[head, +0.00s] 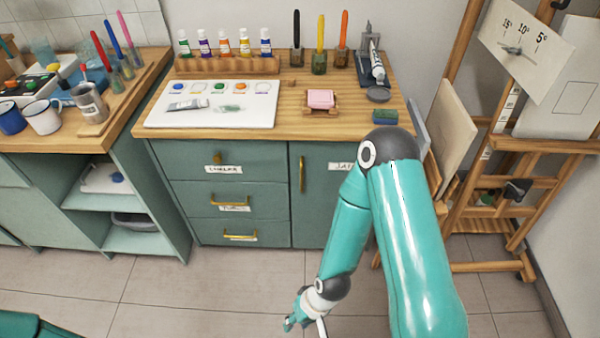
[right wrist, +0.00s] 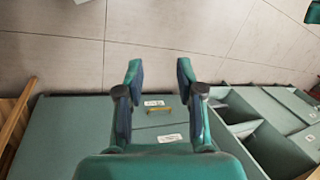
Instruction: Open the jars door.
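The jars door (head: 325,205) is the green cabinet front right of the drawers in the head view, and it looks shut. Its upright brass handle (head: 301,174) is at its left edge. Its label (head: 342,166), reading "JA", is partly hidden by my right arm. My right gripper (head: 305,319) is low in front of the cabinet, apart from the door. In the right wrist view my right gripper (right wrist: 160,72) is open and empty, with its fingers spread. The door's handle cannot be made out there. My left gripper is not in view.
Labelled drawers (head: 222,160) with brass handles sit left of the door. The worktop (head: 290,123) holds paints, brushes and a palette. Open shelves (head: 128,205) stand at left, a wooden easel (head: 470,215) at right. The tiled floor (head: 200,290) in front is clear.

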